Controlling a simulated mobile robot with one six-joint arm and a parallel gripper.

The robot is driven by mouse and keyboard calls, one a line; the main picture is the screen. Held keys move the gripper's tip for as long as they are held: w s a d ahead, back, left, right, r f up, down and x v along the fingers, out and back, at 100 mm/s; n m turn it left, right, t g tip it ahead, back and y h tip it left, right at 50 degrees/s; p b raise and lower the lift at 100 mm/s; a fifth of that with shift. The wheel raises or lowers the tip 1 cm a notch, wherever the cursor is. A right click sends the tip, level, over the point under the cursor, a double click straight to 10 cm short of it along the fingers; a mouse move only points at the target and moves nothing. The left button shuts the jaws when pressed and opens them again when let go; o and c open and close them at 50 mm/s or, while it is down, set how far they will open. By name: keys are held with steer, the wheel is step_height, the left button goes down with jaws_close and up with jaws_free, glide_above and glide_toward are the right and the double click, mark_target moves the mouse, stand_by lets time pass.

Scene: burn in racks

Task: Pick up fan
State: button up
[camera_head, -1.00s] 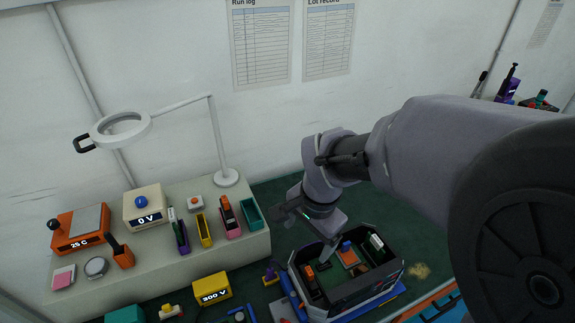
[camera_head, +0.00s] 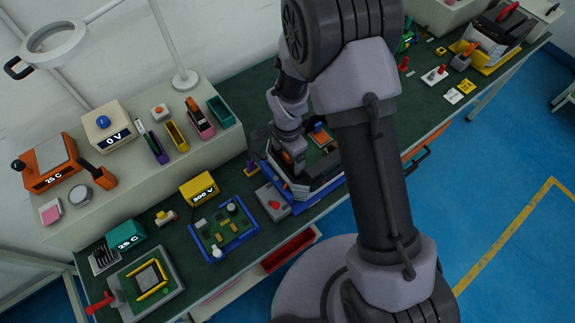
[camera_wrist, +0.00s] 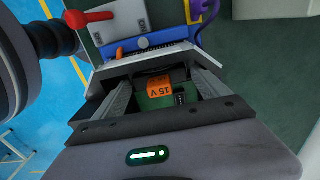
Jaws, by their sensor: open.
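I cannot make out a fan for certain in any view. My gripper (camera_wrist: 160,82) is open, its two fingers spread and pointing into an open dark-walled box. In the wrist view an orange block marked 15 V (camera_wrist: 160,88) shows between the fingers, above a green board; I see no contact with it. In the head view my gripper (camera_head: 291,160) is over the left part of the box (camera_head: 322,187), whose inside is partly hidden by my arm. An orange and blue part (camera_head: 319,133) sits at the box's far side.
A grey unit with a red lever (camera_head: 273,203) stands left of the box. A blue-framed circuit board (camera_head: 222,232) and a yellow 300 V unit (camera_head: 199,188) lie farther left. A pale raised shelf (camera_head: 90,220) runs along the wall.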

steer(key=shift+f, duration=0.9)
steer(key=shift+s, duration=0.1)
steer(key=shift+c, duration=0.3)
steer(key=c, duration=1.2)
steer(key=shift+o, duration=0.2)
steer(key=shift+r, duration=0.15)
step_height(320, 180, up, 18)
steer(key=p, duration=0.3)
